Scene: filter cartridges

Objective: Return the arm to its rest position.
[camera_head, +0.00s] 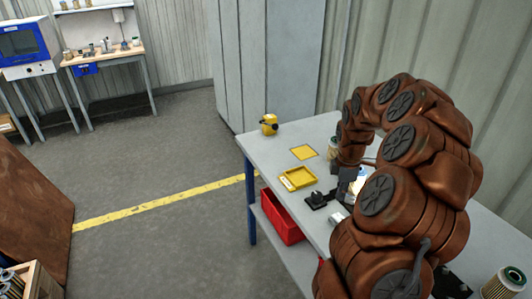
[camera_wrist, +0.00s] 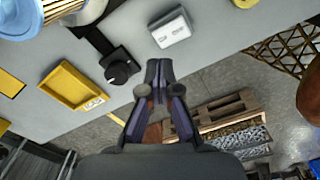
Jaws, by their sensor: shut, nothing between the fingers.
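My arm (camera_head: 400,140) is brown and arches up and over the grey workbench, bent down toward its surface. My gripper (camera_head: 347,184) hangs above the bench, partly hidden by my arm. In the wrist view my gripper (camera_wrist: 158,72) is shut, its dark fingertips together with nothing between them. The fingers appear near the bench edge, just below a small white box (camera_wrist: 170,28). A black fixture with a round knob (camera_wrist: 118,72) lies to their left. I cannot tell the exact height above the bench.
A yellow tray (camera_head: 290,184), a yellow square (camera_head: 303,152) and a yellow device (camera_head: 269,125) are on the bench (camera_head: 262,145). A filter cartridge (camera_head: 504,284) stands at lower right. A red bin (camera_head: 283,220) sits below the bench top. Floor left of the bench is open.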

